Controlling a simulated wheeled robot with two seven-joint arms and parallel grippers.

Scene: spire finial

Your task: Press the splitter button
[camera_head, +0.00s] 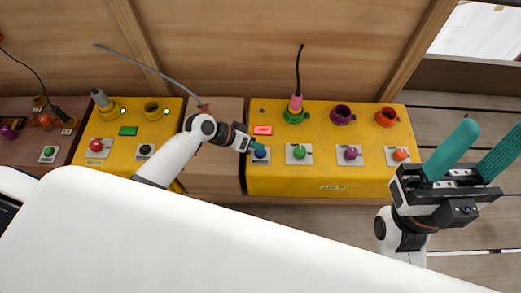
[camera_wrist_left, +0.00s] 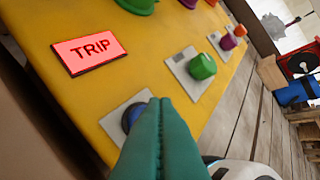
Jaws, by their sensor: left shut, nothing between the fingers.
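The right-hand yellow box (camera_head: 290,180) carries a row of blue (camera_head: 260,154), green (camera_head: 299,152), purple (camera_head: 350,153) and orange (camera_head: 400,155) controls on pale plates. A red panel (camera_head: 262,130) above the blue one reads TRIP in the left wrist view (camera_wrist_left: 90,52). My left gripper (camera_head: 257,147) is shut and empty, its teal fingertips at the blue button. In the left wrist view the fingers (camera_wrist_left: 165,102) partly hide the blue button (camera_wrist_left: 132,117); I cannot tell if they touch it. My right gripper (camera_head: 493,130) is open and empty, off the box's right side.
The left-hand yellow box (camera_head: 122,165) has a red button (camera_head: 96,145), a dark button (camera_head: 145,150) and a green panel (camera_head: 128,131). Purple (camera_head: 342,114) and orange (camera_head: 386,116) sockets look empty.

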